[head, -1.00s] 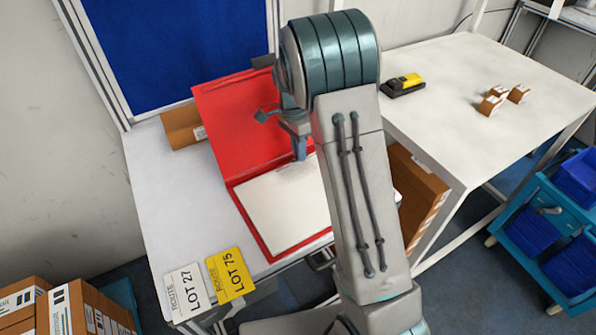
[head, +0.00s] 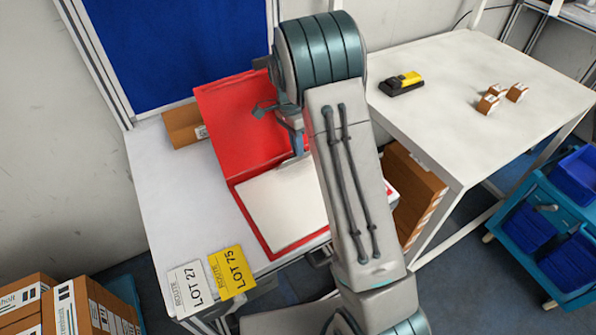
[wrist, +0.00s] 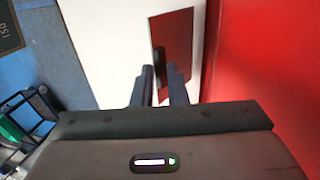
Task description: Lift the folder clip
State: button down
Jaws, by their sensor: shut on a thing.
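The open red folder (head: 240,125) lies on the white table with its cover laid back and a white sheet stack (head: 280,210) on its near half. My gripper (head: 298,153) points down at the stack's far edge, partly hidden by my arm. In the wrist view my gripper (wrist: 161,72) has its two dark fingers close together on the dark folder clip (wrist: 158,58). The clip stands at a dark red rectangular patch (wrist: 178,35) amid the white. Most of the clip is hidden between the fingers, and the head view does not show it clearly.
A cardboard box (head: 184,128) sits behind the folder. A yellow-black device (head: 402,84) and small boxes (head: 489,103) stand on the right table.

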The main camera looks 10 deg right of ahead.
jog(key=shift+w+a+r+g+p, duration=0.15)
jog(key=shift+w+r+g+p, duration=0.05)
jog(key=shift+w+g+p, duration=0.45)
jog(key=shift+s, duration=0.15)
jog(key=c, duration=1.4)
grip_release()
jog(key=shift+o, duration=0.2)
jog(key=shift+r, duration=0.15)
jog(key=v, duration=0.6)
jog(key=shift+r, duration=0.4)
jog(key=shift+a, duration=0.15)
